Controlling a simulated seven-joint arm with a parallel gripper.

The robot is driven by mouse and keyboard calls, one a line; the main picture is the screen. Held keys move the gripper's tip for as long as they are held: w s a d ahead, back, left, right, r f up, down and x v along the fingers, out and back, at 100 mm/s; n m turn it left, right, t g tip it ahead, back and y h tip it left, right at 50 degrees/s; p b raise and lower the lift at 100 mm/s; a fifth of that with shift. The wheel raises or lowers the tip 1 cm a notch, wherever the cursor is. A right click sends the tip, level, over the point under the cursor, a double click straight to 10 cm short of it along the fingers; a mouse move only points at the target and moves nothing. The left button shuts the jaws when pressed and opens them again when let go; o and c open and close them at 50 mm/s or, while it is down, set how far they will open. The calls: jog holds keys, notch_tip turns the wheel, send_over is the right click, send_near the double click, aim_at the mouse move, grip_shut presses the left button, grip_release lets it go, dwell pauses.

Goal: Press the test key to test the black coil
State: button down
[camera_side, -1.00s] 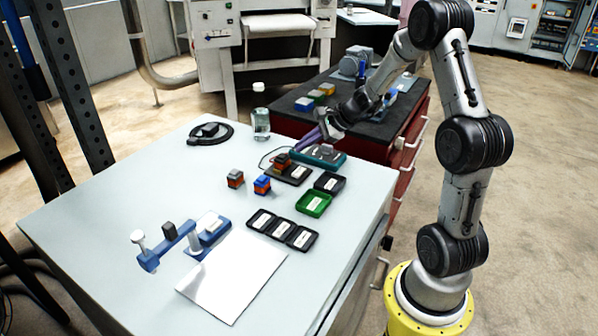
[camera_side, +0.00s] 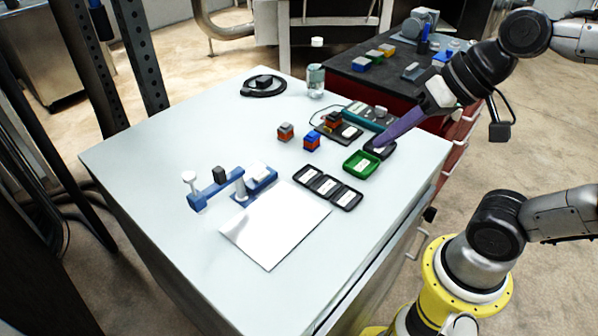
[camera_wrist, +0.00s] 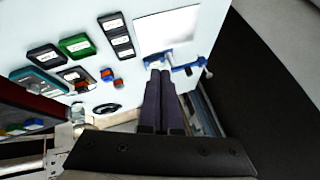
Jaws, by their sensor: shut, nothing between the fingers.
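The black coil (camera_side: 333,119), a small block with a dark top and an orange-red lower part, sits on the dark plate (camera_side: 325,133) in front of the teal tester (camera_side: 362,112). The tester also shows at the left of the wrist view (camera_wrist: 38,82). The test key is too small to make out with certainty. My gripper (camera_side: 374,149) is shut and empty. Its purple fingers reach down-left over the black tray, to the right of the coil and apart from it. In the wrist view the shut fingers (camera_wrist: 160,72) point up the picture.
A grey-topped block (camera_side: 286,131) and a blue-topped block (camera_side: 311,142) stand left of the plate. A green tray (camera_side: 361,163), a black tray (camera_side: 388,152) and a black three-part tray (camera_side: 328,187) lie nearby. A glass jar (camera_side: 315,80) stands behind.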

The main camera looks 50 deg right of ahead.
jog(key=s+d+f+n+g+h, duration=0.1)
jog(key=s+d+f+n+h, duration=0.1)
jog(key=s+d+f, duration=0.1)
jog(key=shift+s+d+n+h, duration=0.3)
jog(key=shift+s+d+n, duration=0.15)
jog(key=shift+d, duration=0.3)
jog(key=c, duration=1.6)
grip_release()
